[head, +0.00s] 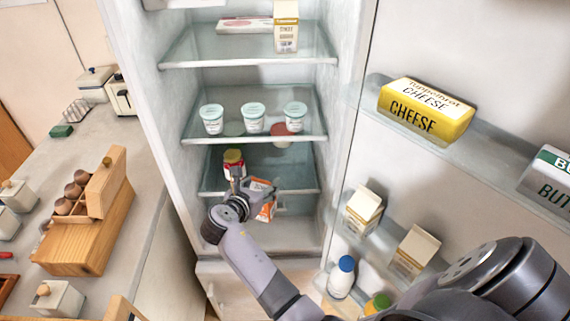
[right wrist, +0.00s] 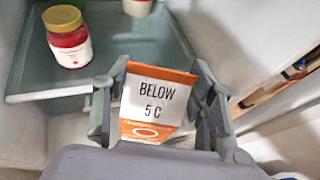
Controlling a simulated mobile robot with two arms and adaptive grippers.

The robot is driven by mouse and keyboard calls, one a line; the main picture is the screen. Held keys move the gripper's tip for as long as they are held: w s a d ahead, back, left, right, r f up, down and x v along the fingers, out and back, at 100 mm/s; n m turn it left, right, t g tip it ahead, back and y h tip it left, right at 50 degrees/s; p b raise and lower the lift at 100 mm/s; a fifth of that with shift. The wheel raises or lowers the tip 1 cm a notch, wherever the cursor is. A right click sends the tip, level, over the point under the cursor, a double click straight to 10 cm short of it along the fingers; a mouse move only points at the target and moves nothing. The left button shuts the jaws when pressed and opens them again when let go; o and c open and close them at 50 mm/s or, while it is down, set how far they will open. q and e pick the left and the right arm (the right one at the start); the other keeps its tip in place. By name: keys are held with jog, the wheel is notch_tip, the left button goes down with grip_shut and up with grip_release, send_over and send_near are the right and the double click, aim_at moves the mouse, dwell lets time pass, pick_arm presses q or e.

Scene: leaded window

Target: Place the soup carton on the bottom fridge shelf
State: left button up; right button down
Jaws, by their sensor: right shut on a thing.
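The soup carton, orange and white (head: 266,211), is in my right gripper (head: 252,187) at the front of the lower part of the open fridge. In the right wrist view the carton (right wrist: 155,102) stands between the two fingers of the right gripper (right wrist: 160,105), showing "BELOW 5 C". The fingers are shut on its sides. The lower glass shelf (head: 290,173) is just behind the carton and bears a red jar (head: 233,163). The gripper hides part of the carton in the head view. I cannot tell whether the carton touches anything below. My left gripper is not in view.
White cups (head: 253,118) stand on the middle shelf; a carton (head: 286,25) and a flat box stand on the top one. The open door at the right holds a cheese pack (head: 425,108), cartons (head: 364,210) and a bottle (head: 341,277). The counter (head: 120,240) is at the left.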

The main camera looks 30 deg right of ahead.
pick_arm(q)
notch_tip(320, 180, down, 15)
jog(key=b, duration=1.4)
pick_arm(e)
jog(key=w+d+f, duration=0.1)
jog(key=w+d, duration=0.9)
jog(key=d, duration=0.4)
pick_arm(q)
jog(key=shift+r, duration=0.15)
pick_arm(e)
jog(key=shift+f, duration=0.15)
jog(key=c, duration=1.1)
grip_release()
jog(key=shift+f, duration=0.15)
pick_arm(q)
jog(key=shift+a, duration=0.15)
pick_arm(e)
jog(key=o, duration=0.4)
